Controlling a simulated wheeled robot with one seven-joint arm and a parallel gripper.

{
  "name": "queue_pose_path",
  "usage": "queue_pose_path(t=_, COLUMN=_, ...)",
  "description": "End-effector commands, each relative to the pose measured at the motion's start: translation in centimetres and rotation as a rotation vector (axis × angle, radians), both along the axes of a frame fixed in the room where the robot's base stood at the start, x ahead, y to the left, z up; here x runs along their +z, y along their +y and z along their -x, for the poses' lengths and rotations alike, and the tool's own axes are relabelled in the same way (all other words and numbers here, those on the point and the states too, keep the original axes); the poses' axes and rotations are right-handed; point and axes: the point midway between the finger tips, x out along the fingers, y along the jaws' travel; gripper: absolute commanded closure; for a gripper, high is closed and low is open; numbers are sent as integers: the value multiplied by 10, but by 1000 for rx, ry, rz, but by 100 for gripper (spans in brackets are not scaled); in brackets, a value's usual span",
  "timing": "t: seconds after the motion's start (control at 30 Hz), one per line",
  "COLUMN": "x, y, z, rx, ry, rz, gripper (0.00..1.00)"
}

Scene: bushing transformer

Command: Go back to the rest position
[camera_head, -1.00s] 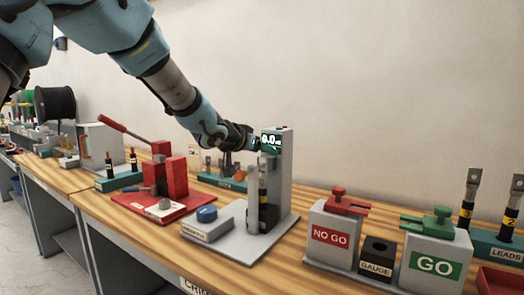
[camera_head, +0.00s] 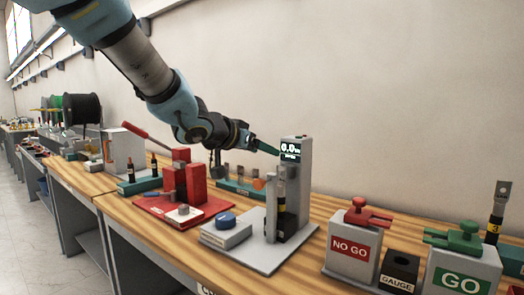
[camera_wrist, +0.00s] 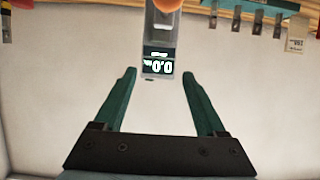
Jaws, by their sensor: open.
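My gripper (camera_wrist: 160,85) is open in the wrist view, its two green fingers spread with nothing between them. In the head view my gripper (camera_head: 268,148) is above the bench, just left of the top of the grey tester (camera_head: 297,180). The tester has a lit display reading 0.0, which also shows in the wrist view (camera_wrist: 158,64) beyond the fingertips. A dark, yellow-banded lead (camera_head: 282,208) stands upright in the tester. My arm reaches in from the upper left.
A red press (camera_head: 187,185) stands left of the tester, beside a blue-knobbed box (camera_head: 226,230). The NO GO block (camera_head: 352,244), GAUGE block (camera_head: 400,272) and GO block (camera_head: 460,268) are on the right. A teal rack (camera_head: 238,188) sits behind. The space above the bench is clear.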

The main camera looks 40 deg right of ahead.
Motion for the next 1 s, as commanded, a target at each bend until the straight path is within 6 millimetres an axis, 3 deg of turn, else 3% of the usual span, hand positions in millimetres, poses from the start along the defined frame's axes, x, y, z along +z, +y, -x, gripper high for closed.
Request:
queue_pose_path(t=0.4, x=0, y=0, z=-1, rx=2, ry=0, rz=-1, gripper=27)
queue_pose_path(t=0.57, x=-13, y=25, z=-27, rx=89, ry=7, rz=-37, gripper=27)
queue_pose_path(t=0.67, x=-34, y=67, z=-62, rx=218, ry=22, rz=-100, gripper=27)
queue_pose_path(t=0.8, x=-72, y=150, z=-108, rx=437, ry=75, rz=-223, gripper=27)
queue_pose_path(t=0.9, x=-100, y=216, z=-125, rx=584, ry=137, rz=-318, gripper=27)
queue_pose_path(t=1.0, x=-129, y=283, z=-129, rx=721, ry=221, rz=-418, gripper=27)
